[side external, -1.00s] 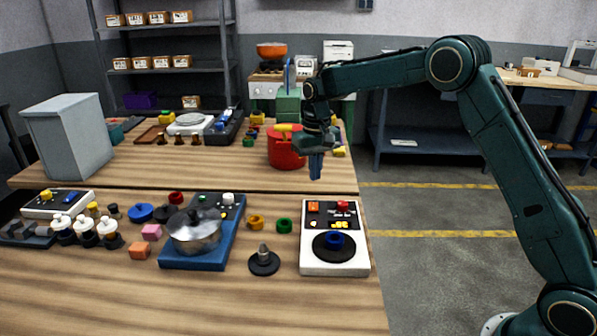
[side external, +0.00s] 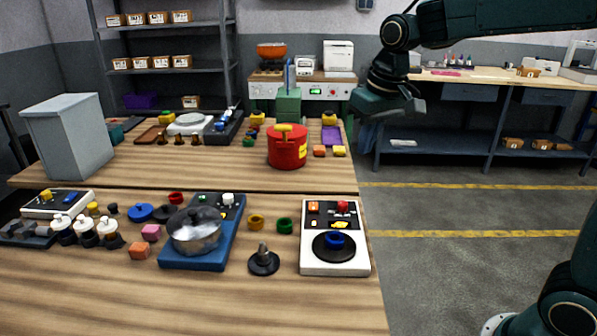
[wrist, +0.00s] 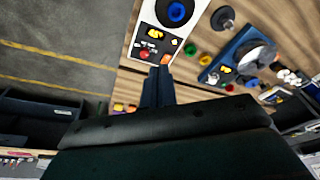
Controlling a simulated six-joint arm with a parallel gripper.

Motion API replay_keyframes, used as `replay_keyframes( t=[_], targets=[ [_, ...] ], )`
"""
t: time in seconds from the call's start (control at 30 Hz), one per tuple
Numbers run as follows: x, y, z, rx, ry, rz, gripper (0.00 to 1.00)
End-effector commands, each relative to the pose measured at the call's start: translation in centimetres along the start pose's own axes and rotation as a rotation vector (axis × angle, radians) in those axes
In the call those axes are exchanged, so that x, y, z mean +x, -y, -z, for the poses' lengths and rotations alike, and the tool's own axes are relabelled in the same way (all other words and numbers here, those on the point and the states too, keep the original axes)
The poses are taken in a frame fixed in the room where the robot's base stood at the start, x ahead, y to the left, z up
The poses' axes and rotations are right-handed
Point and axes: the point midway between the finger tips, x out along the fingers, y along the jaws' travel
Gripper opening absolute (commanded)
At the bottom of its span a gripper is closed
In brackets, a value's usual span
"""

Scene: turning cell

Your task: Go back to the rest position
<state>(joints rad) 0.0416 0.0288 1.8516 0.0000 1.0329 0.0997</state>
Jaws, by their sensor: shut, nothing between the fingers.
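My gripper (side external: 386,108) hangs high beyond the right edge of the tables in the side view, well clear of everything on them. In the wrist view its two fingers (wrist: 157,78) are together with nothing between them. The nearest bench thing in the wrist view is the white control box (wrist: 160,45), which lies below and beyond the fingertips.
The near table holds a blue hotplate (side external: 208,261) with a metal pot (side external: 196,232), and a black knobbed piece (side external: 263,262). A red pot (side external: 287,150) stands on the far table. Workbenches (side external: 480,145) stand behind; the floor (side external: 450,208) right of the tables is clear.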

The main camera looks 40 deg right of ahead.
Motion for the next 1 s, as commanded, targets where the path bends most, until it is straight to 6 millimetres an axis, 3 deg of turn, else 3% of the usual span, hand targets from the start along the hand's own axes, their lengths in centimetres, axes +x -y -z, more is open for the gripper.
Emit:
replay_keyframes(
  t=[0.2,0.43,0.8,1.0],
  targets=[
    [-2.5,-0.1,-4.5,-0.030,-0.057,0.007,0.00],
    [-3.9,-0.4,-9.2,-0.061,-0.114,0.014,0.00],
    [-4.2,-0.9,-16.7,-0.108,-0.206,0.023,0.00],
    [-3.5,-1.2,-19.8,-0.128,-0.245,0.027,0.00]
  ],
)
